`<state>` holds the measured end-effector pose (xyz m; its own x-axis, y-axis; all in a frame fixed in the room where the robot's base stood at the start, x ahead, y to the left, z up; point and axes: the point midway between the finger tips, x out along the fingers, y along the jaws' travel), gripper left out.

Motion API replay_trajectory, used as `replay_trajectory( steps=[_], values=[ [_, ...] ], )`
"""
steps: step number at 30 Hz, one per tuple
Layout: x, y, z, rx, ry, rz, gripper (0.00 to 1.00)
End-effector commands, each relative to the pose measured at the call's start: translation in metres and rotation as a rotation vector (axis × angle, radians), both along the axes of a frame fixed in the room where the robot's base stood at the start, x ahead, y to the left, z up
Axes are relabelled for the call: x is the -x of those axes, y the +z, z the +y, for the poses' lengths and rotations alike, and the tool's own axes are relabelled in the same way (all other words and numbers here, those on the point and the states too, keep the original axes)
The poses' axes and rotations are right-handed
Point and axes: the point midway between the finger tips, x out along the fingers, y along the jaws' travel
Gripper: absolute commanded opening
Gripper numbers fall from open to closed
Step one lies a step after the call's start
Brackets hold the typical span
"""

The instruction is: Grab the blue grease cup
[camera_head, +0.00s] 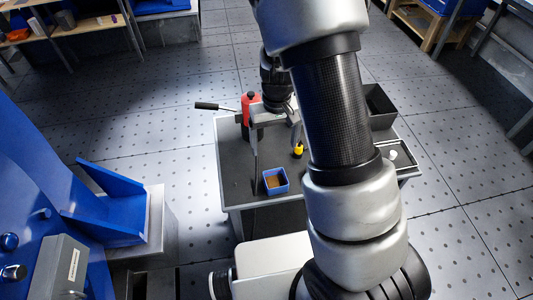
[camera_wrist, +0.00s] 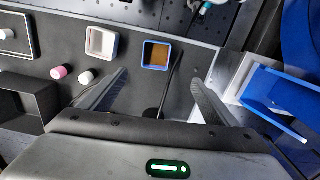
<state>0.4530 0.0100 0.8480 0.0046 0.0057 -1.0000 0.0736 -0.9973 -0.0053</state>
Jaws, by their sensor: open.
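The blue grease cup (camera_head: 277,189) is a small square open cup with brown contents. It stands upright near the front edge of the dark-topped table (camera_head: 238,185). In the wrist view the cup (camera_wrist: 156,68) lies ahead of the fingertips, roughly centred between them. My gripper (camera_head: 277,150) is above the table, farther back than the cup; its fingers (camera_wrist: 158,80) are spread apart with nothing held between them. The cup is fully visible and apart from the fingers.
A white square cup (camera_wrist: 101,42) stands beside the blue one. A thin dark rod (camera_wrist: 171,80) is close by. A blue stand (camera_head: 110,215) is to the left.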

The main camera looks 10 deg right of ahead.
Motion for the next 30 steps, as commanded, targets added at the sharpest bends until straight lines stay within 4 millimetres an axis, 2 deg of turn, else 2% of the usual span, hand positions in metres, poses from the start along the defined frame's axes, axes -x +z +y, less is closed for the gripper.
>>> replay_trajectory(
  steps=[5, 15, 18, 26, 30],
  values=[
    [0.000, -0.026, -0.002, 0.009, 0.001, 0.009, 0.83],
    [0.001, -0.100, -0.002, 0.008, 0.001, 0.010, 0.83],
    [0.000, -0.116, -0.003, 0.008, 0.000, 0.008, 0.83],
    [0.000, -0.134, -0.003, 0.006, 0.000, 0.007, 0.83],
    [-0.002, -0.155, -0.007, 0.007, 0.000, 0.010, 0.83]
  ],
)
